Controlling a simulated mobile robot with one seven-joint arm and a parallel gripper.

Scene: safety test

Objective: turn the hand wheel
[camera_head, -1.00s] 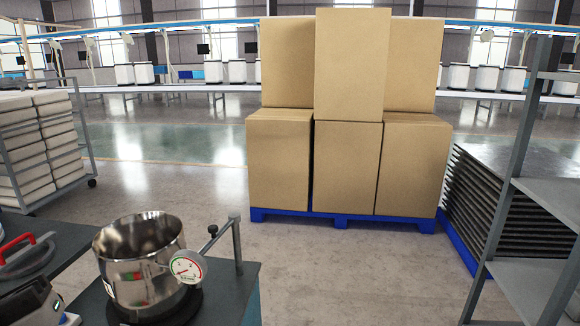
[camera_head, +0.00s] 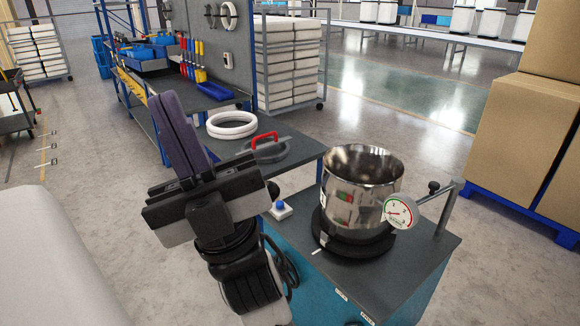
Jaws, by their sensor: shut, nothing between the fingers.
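My gripper (camera_head: 164,100) is raised in the left middle of the picture, its two long dark fingers pointing up and pressed together with nothing between them. A black curved rim, which looks like the hand wheel (camera_head: 291,269), shows on the side of the blue cabinet (camera_head: 330,292), low and to the right of my gripper. My arm hides much of this wheel, and my fingers are well away from it. A shiny metal pot (camera_head: 362,190) stands on a black round base on the cabinet top. A dial gauge (camera_head: 399,211) is mounted at its right.
A dark bench (camera_head: 307,148) behind holds white rings (camera_head: 232,125) and a red-handled lid-like tool (camera_head: 265,147). A small blue button box (camera_head: 281,209) sits near the cabinet corner. Cardboard boxes (camera_head: 520,140) stand at right. Floor is clear between cabinet and boxes.

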